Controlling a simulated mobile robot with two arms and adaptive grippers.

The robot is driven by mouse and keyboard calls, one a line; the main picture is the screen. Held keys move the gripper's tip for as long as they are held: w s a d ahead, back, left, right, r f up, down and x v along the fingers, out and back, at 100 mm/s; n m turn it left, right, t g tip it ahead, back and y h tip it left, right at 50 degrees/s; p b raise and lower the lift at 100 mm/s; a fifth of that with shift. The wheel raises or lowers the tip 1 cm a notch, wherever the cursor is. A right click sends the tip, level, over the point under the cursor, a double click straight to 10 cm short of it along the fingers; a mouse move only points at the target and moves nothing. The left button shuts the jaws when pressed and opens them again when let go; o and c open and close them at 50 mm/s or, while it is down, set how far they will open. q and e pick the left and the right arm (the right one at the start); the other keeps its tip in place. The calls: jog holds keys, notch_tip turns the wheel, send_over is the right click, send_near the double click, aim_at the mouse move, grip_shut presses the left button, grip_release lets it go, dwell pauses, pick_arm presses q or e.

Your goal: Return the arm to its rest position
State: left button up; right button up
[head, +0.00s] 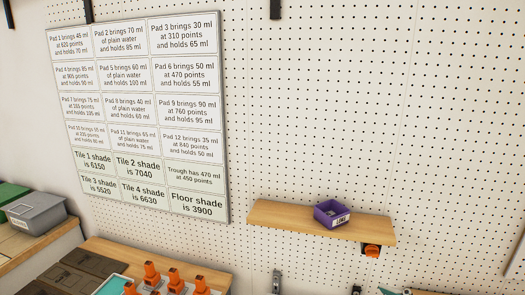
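Neither of my arms nor grippers can be made out in the head view. The view looks at a wall of white pegboard (330,120). Whether either gripper is open, shut or holding something is not shown.
A sign board (224,150) with pad, tile and trough figures hangs at the left. A wooden shelf (275,218) carries a purple bin (331,214), with an orange item (371,250) below. Grey bin (35,213) stands left; several orange-topped items (174,281) stand on the lower bench (110,250).

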jog(key=s+a+f+n+g+h, duration=0.3)
jog(key=s+f+n+g+h, duration=0.4)
jog(key=s+f+n, duration=1.55)
notch_tip(320, 180, down, 27)
jog(key=n+g+b, duration=0.1)
jog(key=n+g, duration=0.2)
jog(key=n, duration=0.1)
pick_arm(q)
jog(key=shift+s+f+b, duration=0.25)
jog(key=shift+f+b, duration=0.05)
jog(key=shift+f, duration=0.3)
jog(key=shift+s+f+b, duration=0.2)
jog(key=shift+f+b, duration=0.1)
jog(key=shift+f, duration=0.25)
pick_arm(e)
jog(key=s+d+f, duration=0.3)
jog(key=s+f, duration=1.3)
jog(key=f, duration=0.2)
jog(key=shift+s+g, duration=0.15)
jog(key=shift+g, duration=0.25)
jog(key=shift+d, duration=0.1)
